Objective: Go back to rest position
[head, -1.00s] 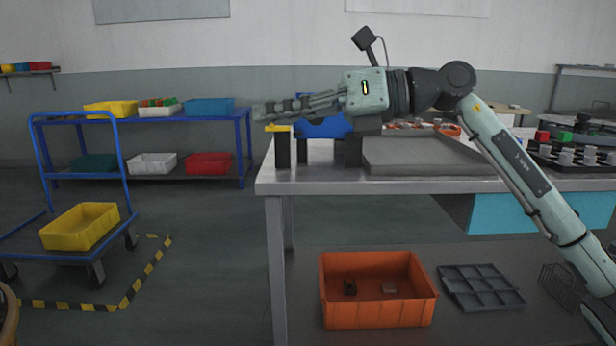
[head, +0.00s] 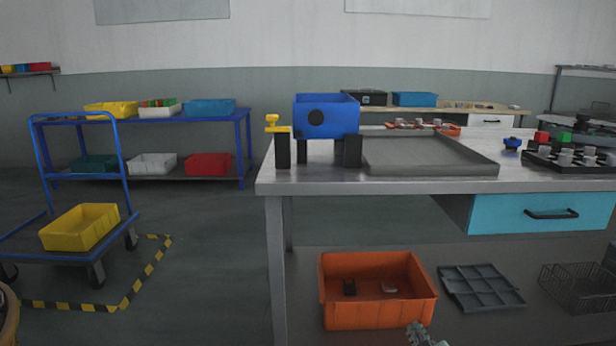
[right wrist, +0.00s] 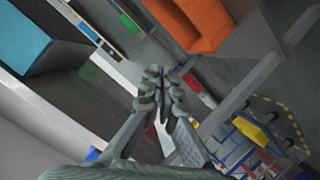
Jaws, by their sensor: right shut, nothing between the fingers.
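My right gripper (head: 418,331) shows only as a small grey tip at the bottom edge of the head view, in front of the orange crate. In the right wrist view its fingers (right wrist: 163,100) are closed together with nothing between them. The rest of my right arm is out of the head view. My left gripper is not in view. The blue tank (head: 326,116) stands on black legs on the workbench (head: 385,187), with a yellow valve (head: 272,124) on a black post at its left.
A grey tray (head: 430,168) lies on the bench, right of the tank. Below are an orange crate (head: 377,312) holding small parts, a grey divided tray (head: 482,290) and a wire basket (head: 578,288). A blue trolley (head: 70,250) stands left. The floor between trolley and bench is clear.

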